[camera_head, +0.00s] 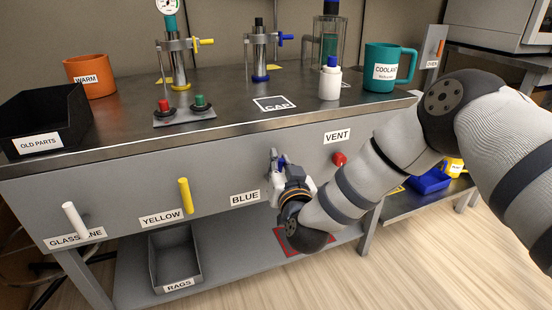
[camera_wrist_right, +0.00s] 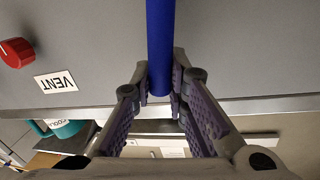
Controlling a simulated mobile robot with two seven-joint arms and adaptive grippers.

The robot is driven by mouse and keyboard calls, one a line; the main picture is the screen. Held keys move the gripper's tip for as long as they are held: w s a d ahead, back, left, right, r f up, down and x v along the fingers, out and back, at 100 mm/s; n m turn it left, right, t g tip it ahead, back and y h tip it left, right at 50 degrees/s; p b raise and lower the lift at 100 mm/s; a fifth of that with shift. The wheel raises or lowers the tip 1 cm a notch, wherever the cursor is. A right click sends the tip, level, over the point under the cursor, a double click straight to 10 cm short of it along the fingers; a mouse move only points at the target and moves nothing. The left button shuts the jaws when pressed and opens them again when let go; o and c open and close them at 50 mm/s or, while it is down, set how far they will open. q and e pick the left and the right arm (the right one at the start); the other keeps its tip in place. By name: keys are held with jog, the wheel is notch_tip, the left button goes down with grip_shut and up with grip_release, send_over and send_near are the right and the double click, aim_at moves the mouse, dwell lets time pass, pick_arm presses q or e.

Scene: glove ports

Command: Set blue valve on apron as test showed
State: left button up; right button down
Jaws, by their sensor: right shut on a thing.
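The blue valve handle (camera_wrist_right: 160,45) is a round blue bar in the right wrist view. Its end lies between the fingers of my right gripper (camera_wrist_right: 160,92), which is shut on it. In the head view my right gripper (camera_head: 280,165) is at the grey apron (camera_head: 110,185), right of the BLUE label (camera_head: 245,198), and mostly hides the handle. The yellow handle (camera_head: 184,195) stands upright by the YELLOW label (camera_head: 161,217). My left gripper is not in view.
A red VENT knob (camera_head: 339,159) is on the apron close right of my gripper; it also shows in the wrist view (camera_wrist_right: 16,53). On the bench are a gauge column (camera_head: 178,65), a blue-handled column (camera_head: 259,55), a white bottle (camera_head: 330,82) and a teal mug (camera_head: 390,68).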

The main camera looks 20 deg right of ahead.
jog(key=shift+d+m+p, duration=0.45)
jog(key=shift+d+m, duration=0.1)
jog(key=shift+m, duration=0.35)
jog(key=d+f+m+g+y+b, duration=0.1)
jog(key=d+f+m+y+b, duration=0.1)
jog(key=f+m, duration=0.5)
jog(key=shift+d+m+g+y+b, duration=0.4)
jog(key=shift+d+m+y, duration=0.45)
jog(key=shift+m, duration=1.25)
jog(key=shift+d, duration=0.1)
jog(key=c, duration=1.6)
grip_release()
jog(key=shift+c, duration=0.2)
jog(key=shift+o, duration=0.5)
jog(key=shift+r, duration=0.1)
